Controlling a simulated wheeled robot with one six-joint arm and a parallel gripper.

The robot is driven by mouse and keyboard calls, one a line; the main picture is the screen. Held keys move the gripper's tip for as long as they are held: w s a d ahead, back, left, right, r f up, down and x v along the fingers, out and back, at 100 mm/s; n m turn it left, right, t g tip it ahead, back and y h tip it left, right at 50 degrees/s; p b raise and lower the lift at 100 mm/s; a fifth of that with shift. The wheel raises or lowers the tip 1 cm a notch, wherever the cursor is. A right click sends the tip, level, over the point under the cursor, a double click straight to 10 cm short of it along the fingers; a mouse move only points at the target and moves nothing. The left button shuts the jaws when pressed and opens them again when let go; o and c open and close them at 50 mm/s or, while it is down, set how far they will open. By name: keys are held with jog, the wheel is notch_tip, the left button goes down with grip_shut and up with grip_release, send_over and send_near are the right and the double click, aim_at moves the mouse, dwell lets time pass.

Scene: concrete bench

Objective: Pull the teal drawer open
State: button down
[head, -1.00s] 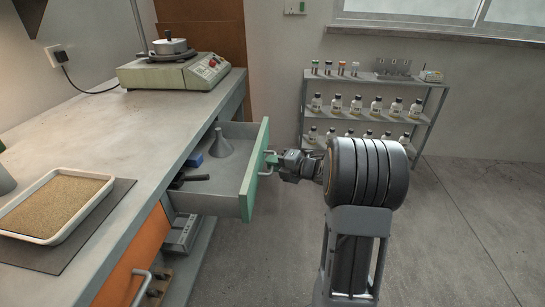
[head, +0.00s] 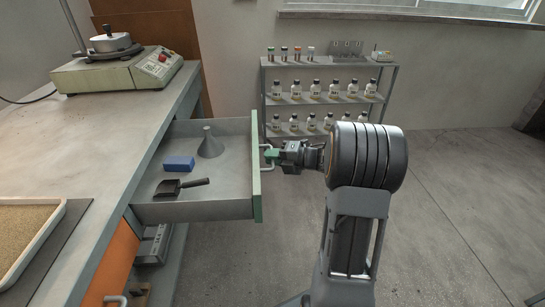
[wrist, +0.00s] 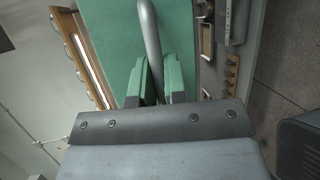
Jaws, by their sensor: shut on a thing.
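The teal drawer (head: 256,184) is pulled well out of the bench, its grey inside in view. Its teal front also fills the upper part of the wrist view (wrist: 105,45). My gripper (head: 272,155) is shut on the drawer's bar handle (head: 266,168). In the wrist view the green fingertips (wrist: 160,82) sit on either side of the grey handle bar (wrist: 151,40). Inside the drawer lie a grey funnel (head: 210,145), a blue block (head: 179,163) and a dark scoop-like tool (head: 180,187).
The bench top (head: 80,150) holds a green-grey machine (head: 125,72) and a tray of sand (head: 60,208). An orange front (head: 112,262) with a handle is below. A rack of bottles (head: 325,97) stands at the wall. The floor to the right is clear.

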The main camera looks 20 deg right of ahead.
jog(key=shift+s+f, duration=0.1)
jog(key=c, duration=1.2)
grip_release()
jog(key=p+v, duration=0.3)
jog(key=v, duration=1)
jog(key=shift+s+d+r, duration=0.25)
jog(key=shift+d, duration=0.05)
jog(key=w+a+r+m+t+h+p, duration=0.1)
jog(key=w+r+m+t+h+p, duration=0.1)
jog(key=w+r+m+h+p, duration=0.4)
jog(key=w+a+r+m+t+h+p, duration=0.1)
jog(key=w+r+p, duration=0.15)
jog(key=r, duration=0.55)
notch_tip(320, 180, up, 11)
jog(key=s+a+m+h+p, duration=0.2)
jog(key=m+h+p, duration=0.6)
jog(key=m+p, duration=0.15)
jog(key=s+a+r+m+g+y+p, duration=0.1)
jog(key=s+a+r+m+g+p, duration=0.1)
jog(key=s+a+m+g+p, duration=0.3)
jog(key=s+a+r+m+g+y+p, duration=0.2)
jog(key=s+a+m+g+p, duration=0.3)
jog(key=s+a, duration=0.6)
jog(key=s+r+m+p, duration=0.1)
jog(key=s+m, duration=0.1)
jog(key=shift+s, duration=0.3)
